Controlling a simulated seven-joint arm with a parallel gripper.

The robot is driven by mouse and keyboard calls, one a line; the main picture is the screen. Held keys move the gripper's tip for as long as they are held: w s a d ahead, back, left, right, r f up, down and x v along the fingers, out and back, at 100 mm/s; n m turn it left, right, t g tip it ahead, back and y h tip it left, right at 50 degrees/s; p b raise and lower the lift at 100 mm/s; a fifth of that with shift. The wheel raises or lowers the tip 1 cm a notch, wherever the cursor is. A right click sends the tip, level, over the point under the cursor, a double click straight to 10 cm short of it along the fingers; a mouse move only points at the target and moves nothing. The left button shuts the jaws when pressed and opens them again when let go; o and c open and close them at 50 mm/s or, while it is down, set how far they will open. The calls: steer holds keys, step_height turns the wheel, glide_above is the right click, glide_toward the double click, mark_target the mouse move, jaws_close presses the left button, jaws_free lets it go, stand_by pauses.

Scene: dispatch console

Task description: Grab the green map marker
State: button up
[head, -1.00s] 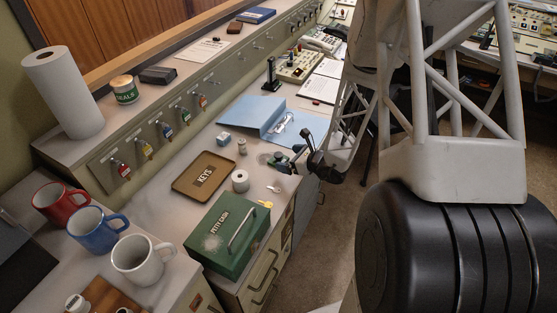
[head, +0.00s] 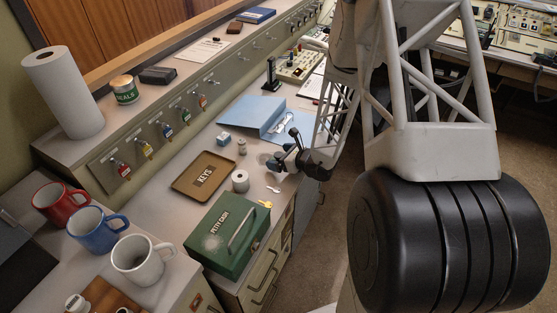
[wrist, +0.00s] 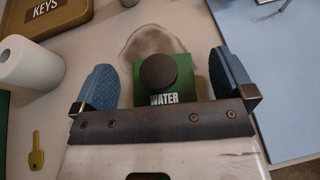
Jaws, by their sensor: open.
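The green map marker (wrist: 198,88) shows in the wrist view as a green block with a round dark knob on top and the word WATER on its near side. It stands on the desk between the two blue finger pads of my gripper (wrist: 164,82). The pads are apart, with a gap on the left side; the right pad is very close to the block, and I cannot tell whether it touches. In the head view my gripper (head: 284,160) is low over the desk, and the marker is mostly hidden there.
A blue folder (head: 250,112) lies just behind the gripper. A white roll (head: 240,181), a brown KEYS tray (head: 187,187), a yellow key (wrist: 37,150) and a green petty cash box (head: 223,243) stand nearby. A pale ring mark (wrist: 135,40) lies beyond the marker.

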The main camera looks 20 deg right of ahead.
steer(key=shift+w+a+f, duration=0.1)
steer(key=shift+w+a, duration=0.15)
steer(key=shift+w, duration=0.05)
stand_by(0.4)
steer(key=c, duration=1)
steer(key=shift+c, duration=0.2)
steer(key=shift+r, duration=1.35)
steer(key=s, duration=0.5)
steer(key=s+a+r, duration=0.1)
steer(key=s, duration=0.4)
steer(key=s+r, duration=0.1)
steer(key=s, duration=0.5)
steer(key=shift+a+r, duration=0.15)
steer(key=shift+a, duration=0.05)
